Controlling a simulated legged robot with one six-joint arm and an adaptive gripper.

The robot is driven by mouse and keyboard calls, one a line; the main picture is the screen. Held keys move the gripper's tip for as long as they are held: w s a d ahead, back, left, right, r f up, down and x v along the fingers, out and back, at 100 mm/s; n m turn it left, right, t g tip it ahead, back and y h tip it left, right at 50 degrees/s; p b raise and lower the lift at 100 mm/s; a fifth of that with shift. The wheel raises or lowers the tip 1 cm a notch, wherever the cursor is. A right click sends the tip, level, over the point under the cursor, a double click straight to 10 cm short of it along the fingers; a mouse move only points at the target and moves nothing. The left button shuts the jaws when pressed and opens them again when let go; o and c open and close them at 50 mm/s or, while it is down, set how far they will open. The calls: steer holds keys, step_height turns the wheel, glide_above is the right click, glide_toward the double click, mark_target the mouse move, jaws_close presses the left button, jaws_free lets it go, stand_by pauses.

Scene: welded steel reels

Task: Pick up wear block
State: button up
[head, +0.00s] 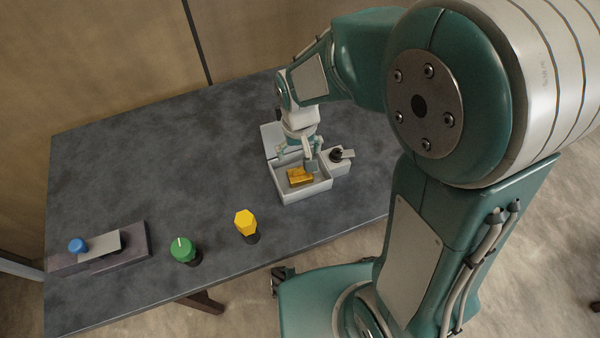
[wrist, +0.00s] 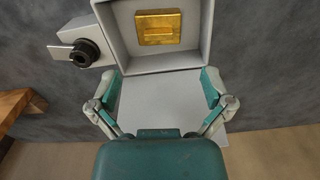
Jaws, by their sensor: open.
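The wear block is most likely the gold block (head: 300,176), which has a raised bar on its top. It lies inside an open grey box (head: 306,194) on the dark table. In the wrist view the gold block (wrist: 158,27) sits at the top of the picture, within the walls of the box (wrist: 207,35). My gripper (head: 300,153) is at the far side of the box, near its raised lid (head: 271,138). In the wrist view my gripper (wrist: 163,82) has its fingers spread wide, with a grey panel between them. It holds nothing; the block is beyond the fingertips.
A small grey fixture with a black knob (head: 336,155) stands right beside the box. A yellow hexagonal piece (head: 246,222), a green knob (head: 182,250) and a plate with a blue knob (head: 77,245) stand toward the left. The table (head: 150,165) is clear at its middle and back.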

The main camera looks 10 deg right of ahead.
mark_target(300, 169)
step_height(300, 169, down, 5)
steer(key=shift+a+f, duration=0.1)
steer(key=shift+f, duration=0.05)
step_height(300, 169, down, 4)
steer(key=shift+w+f, duration=0.1)
steer(key=shift+f, duration=0.1)
steer(key=c, duration=1.1)
